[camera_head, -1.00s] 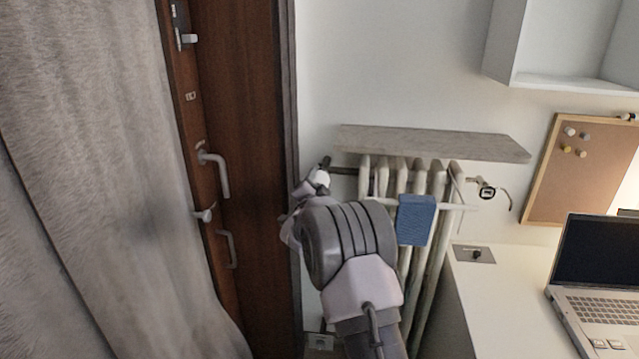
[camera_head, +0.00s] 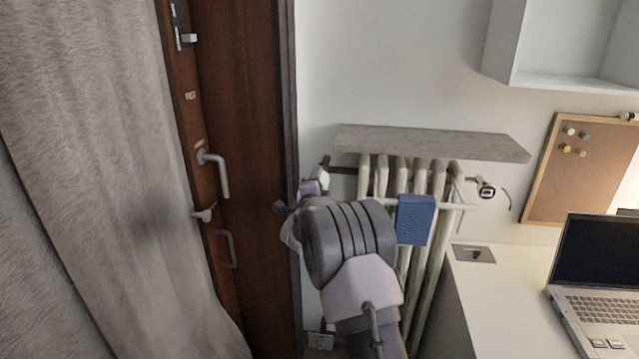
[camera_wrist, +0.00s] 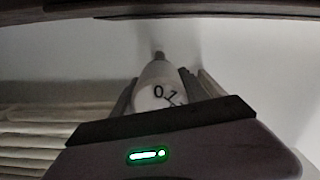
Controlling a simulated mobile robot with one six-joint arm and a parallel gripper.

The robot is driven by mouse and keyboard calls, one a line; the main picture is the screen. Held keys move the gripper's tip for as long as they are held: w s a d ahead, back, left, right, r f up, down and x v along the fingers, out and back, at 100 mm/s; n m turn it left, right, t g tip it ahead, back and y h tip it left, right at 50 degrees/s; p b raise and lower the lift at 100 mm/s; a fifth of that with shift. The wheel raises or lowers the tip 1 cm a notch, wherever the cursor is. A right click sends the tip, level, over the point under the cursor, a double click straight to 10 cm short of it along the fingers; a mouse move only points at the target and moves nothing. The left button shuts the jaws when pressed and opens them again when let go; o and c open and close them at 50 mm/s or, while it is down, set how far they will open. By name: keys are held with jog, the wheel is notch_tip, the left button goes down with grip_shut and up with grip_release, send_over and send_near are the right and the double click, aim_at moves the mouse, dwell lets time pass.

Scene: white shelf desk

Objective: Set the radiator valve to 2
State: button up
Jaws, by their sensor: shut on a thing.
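The white radiator valve (camera_wrist: 160,90) shows in the wrist view between my gripper's two fingers. I cannot tell which mark is set, as no pointer is clear. My gripper (camera_wrist: 157,88) is shut on the valve. In the head view, my gripper (camera_head: 318,180) is at the left end of the radiator (camera_head: 437,215), and my arm hides most of the valve there.
A blue cloth (camera_head: 416,220) hangs on the radiator's front, right of my arm. A grey shelf (camera_head: 430,143) lies above the radiator. The brown door (camera_head: 245,130) with its handle stands close on the left. A desk (camera_head: 500,290) with a laptop (camera_head: 600,270) is at the right.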

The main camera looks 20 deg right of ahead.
dwell(0.3)
jog(key=o, duration=1.4)
jog(key=shift+c, duration=0.2)
jog(key=shift+a, duration=0.1)
jog(key=p+v, duration=0.2)
jog(key=v, duration=1.5)
jog(key=shift+s, duration=0.2)
jog(key=shift+a, duration=0.15)
